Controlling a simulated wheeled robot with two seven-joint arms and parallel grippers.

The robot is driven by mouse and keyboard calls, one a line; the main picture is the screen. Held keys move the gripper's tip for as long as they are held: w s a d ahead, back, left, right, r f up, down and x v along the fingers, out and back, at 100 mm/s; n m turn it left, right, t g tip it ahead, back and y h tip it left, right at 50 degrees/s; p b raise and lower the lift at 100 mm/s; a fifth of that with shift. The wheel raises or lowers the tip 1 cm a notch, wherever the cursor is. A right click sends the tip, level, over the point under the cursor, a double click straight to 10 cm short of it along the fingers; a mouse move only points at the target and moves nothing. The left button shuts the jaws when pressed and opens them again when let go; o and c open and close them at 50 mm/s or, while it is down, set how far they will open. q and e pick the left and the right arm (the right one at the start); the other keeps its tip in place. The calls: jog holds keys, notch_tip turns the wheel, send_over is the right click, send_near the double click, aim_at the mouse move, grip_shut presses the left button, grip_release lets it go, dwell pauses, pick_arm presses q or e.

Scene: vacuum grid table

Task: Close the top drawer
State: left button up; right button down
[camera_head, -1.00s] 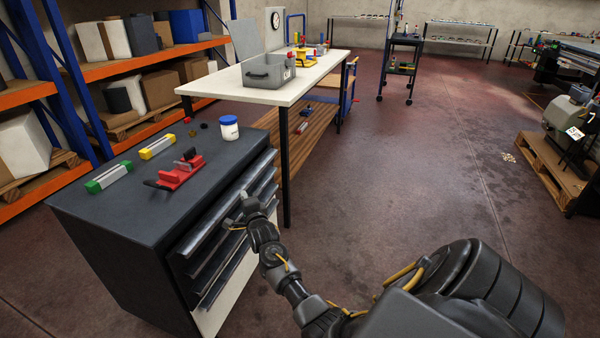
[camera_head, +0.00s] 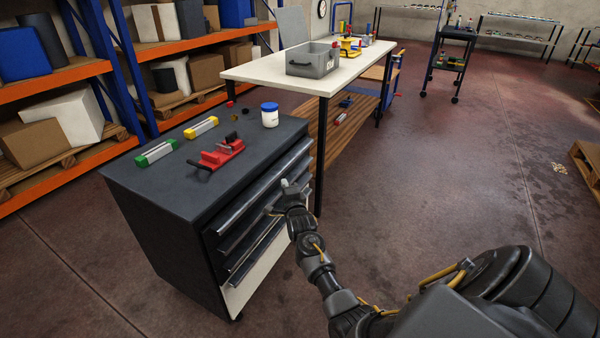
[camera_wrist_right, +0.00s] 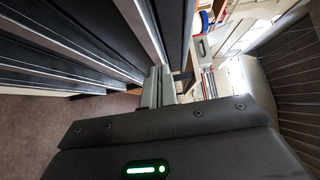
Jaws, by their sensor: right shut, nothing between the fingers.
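The dark drawer cabinet (camera_head: 150,215) stands at the left in the head view. Its top drawer (camera_head: 245,198) is the uppermost of several grey-edged fronts on the side facing right; I cannot tell how far it stands out. My right gripper (camera_head: 278,197) is at the front of the upper drawers, near the middle of their width. It is shut and empty. In the right wrist view the gripper fingers (camera_wrist_right: 158,86) are together beside the long drawer edges (camera_wrist_right: 145,30); whether they touch is unclear. My left gripper is out of view.
On the cabinet top are a red clamp-like tool (camera_head: 217,154), a blue-lidded jar (camera_head: 270,115), and green (camera_head: 156,153) and yellow (camera_head: 201,127) pieces. A white-topped table (camera_head: 325,78) stands behind. Orange shelving (camera_head: 60,75) is at the left.

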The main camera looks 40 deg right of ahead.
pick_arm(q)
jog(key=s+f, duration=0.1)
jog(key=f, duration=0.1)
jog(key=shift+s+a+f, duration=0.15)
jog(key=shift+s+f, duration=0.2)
pick_arm(e)
jog(key=v, duration=1)
jog(key=shift+s+d, duration=0.25)
jog(key=shift+s, duration=0.3)
